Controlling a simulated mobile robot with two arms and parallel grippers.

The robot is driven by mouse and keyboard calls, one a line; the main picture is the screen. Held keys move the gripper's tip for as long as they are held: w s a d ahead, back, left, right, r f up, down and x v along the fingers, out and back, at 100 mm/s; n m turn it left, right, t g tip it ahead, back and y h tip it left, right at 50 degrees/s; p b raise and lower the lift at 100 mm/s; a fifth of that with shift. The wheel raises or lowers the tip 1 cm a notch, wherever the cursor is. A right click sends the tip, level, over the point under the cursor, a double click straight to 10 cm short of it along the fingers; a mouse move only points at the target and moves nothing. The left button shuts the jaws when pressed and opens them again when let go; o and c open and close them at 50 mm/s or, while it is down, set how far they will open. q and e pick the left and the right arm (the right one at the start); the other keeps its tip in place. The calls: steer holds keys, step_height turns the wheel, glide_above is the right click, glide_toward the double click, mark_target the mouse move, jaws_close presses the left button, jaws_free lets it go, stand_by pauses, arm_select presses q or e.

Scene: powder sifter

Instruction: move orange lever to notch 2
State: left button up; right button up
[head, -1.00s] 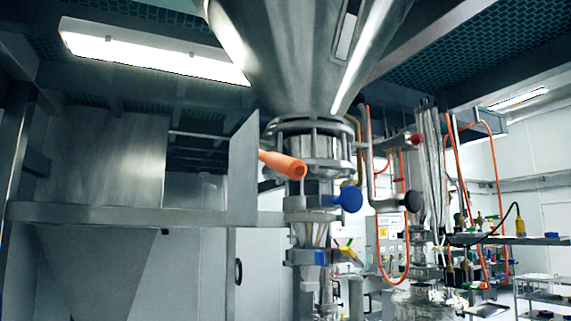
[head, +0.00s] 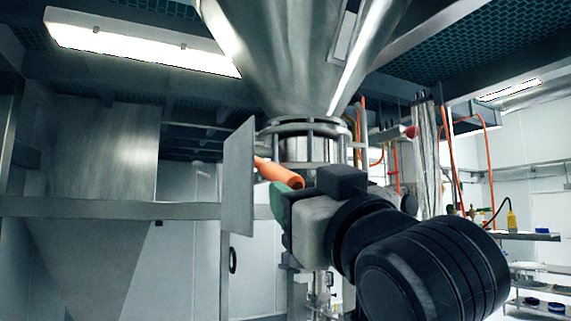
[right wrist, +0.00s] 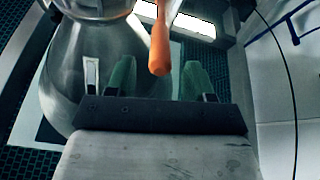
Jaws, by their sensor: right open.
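The orange lever (head: 278,174) sticks out beside a flat grey metal plate (head: 238,180), below the big steel hopper (head: 285,55). In the right wrist view the lever (right wrist: 160,48) hangs down between the lines of my two green fingers. My right gripper (right wrist: 157,75) is open and empty, with the lever's rounded end around the level of the fingertips. I cannot tell whether either finger touches it. In the head view my right gripper (head: 282,188) is just below the lever, its fingers partly hidden. Notch marks cannot be made out. My left gripper is not in view.
The hopper neck (head: 305,145) and its flange stand just behind the lever. A horizontal steel beam (head: 110,209) runs along the left. Shelves (head: 540,236) with small items stand at the right. The space left of the plate looks open.

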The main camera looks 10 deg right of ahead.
mark_target(286, 182)
steer(key=p+x, duration=0.2)
steer(key=x, duration=0.2)
steer(key=shift+w+a+r, duration=0.1)
steer(key=shift+a+r, duration=0.05)
steer(key=shift+r, duration=0.05)
steer(key=shift+w+a, duration=0.1)
steer(key=shift+w, duration=0.4)
